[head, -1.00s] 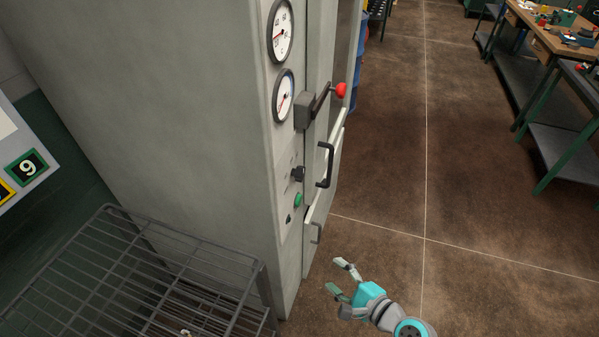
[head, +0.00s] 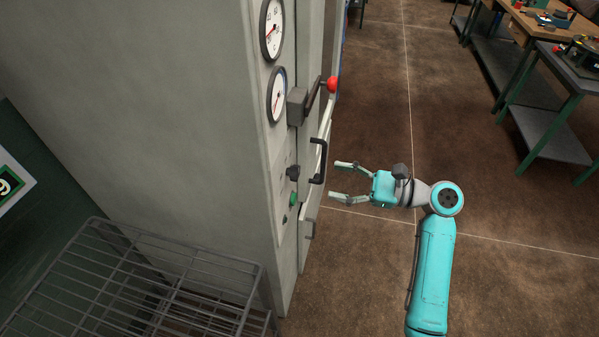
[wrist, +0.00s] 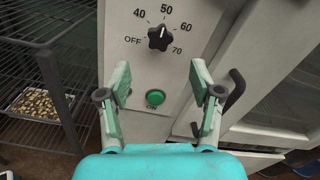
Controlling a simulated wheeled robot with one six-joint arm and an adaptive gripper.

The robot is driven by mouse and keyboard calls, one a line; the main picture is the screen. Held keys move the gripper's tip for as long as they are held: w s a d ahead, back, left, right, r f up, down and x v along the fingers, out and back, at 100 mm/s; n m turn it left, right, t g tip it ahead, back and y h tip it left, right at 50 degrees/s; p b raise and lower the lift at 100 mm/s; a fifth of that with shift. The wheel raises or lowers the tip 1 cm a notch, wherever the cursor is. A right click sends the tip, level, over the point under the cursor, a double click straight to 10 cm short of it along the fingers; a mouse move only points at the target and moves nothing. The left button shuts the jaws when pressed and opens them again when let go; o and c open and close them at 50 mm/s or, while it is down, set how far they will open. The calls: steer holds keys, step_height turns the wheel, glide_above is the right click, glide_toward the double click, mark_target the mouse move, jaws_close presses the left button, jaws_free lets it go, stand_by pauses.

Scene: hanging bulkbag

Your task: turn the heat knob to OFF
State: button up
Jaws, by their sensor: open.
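The heat knob (wrist: 158,38) is black, on a pale panel in the wrist view, with marks OFF, 40, 50, 60 and 70 around it. Its white pointer line is up, at about 50. In the head view the knob (head: 292,172) shows side-on on the cabinet's narrow face. My gripper (head: 342,181) is open and empty, to the right of the panel and apart from it. In the wrist view my gripper (wrist: 160,84) has its fingers spread, with the knob above and between the fingertips.
A green button (wrist: 155,98) marked ON sits below the knob. A black door handle (head: 319,161) and a red-tipped lever (head: 332,84) stick out beside the panel. A wire rack (head: 190,253) stands at left.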

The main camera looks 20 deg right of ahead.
mark_target(295, 173)
steer(key=x, duration=0.9)
steer(key=shift+a, duration=0.15)
steer(key=shift+w, duration=0.1)
steer(key=c, duration=1.2)
